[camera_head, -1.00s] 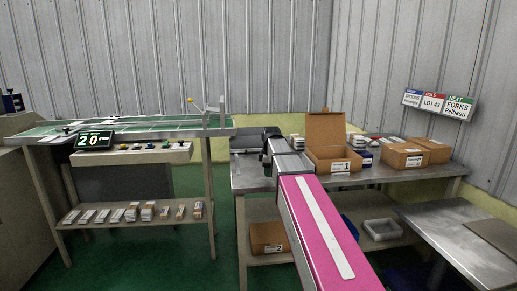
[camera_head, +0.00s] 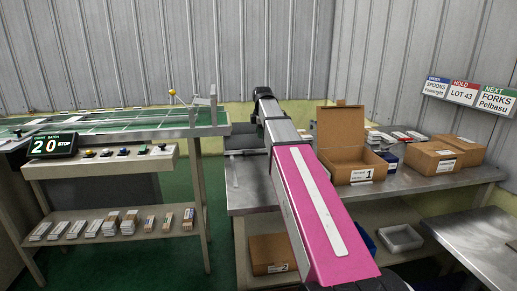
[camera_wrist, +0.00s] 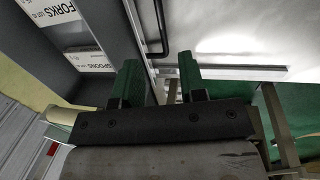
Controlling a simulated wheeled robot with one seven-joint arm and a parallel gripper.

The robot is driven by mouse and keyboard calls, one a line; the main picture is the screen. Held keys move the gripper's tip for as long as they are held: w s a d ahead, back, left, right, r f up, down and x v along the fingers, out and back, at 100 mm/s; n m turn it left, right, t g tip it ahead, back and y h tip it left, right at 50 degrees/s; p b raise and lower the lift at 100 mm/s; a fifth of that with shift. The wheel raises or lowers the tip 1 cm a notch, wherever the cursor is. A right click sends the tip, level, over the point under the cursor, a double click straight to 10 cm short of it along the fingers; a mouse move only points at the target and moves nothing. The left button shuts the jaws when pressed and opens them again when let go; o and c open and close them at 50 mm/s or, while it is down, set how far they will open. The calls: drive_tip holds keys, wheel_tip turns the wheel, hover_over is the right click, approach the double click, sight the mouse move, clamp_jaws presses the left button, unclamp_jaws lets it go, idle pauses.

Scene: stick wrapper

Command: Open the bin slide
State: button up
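My gripper (camera_head: 262,95) is at the far end of my pink arm in the head view, raised above the grey work table. In the wrist view its two green fingers (camera_wrist: 160,75) are apart with nothing held between them. A dark bent bar like a handle (camera_wrist: 163,40) shows just beyond the gap, beside a pale flat panel (camera_wrist: 225,35). A grey bin-like part (camera_wrist: 55,55) with labels reading FORKS and SPOONS is at the left. I cannot tell for certain which part is the bin slide. The fingers do not visibly grip the bar.
An open cardboard box (camera_head: 345,160) and closed boxes (camera_head: 432,158) stand on the table (camera_head: 400,186) to the right. A green-topped conveyor (camera_head: 110,125) with a counter display (camera_head: 52,146) is at the left. Wall signs (camera_head: 465,93) hang at the right. Green floor shows between conveyor and table.

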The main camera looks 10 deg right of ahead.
sight(260, 154)
drive_tip(key=f, duration=0.3)
drive_tip(key=w+f, duration=0.1)
drive_tip(key=f, duration=0.3)
drive_tip(key=w+f, duration=0.1)
drive_tip(key=f, duration=0.2)
drive_tip(key=shift+f, duration=0.25)
clamp_jaws()
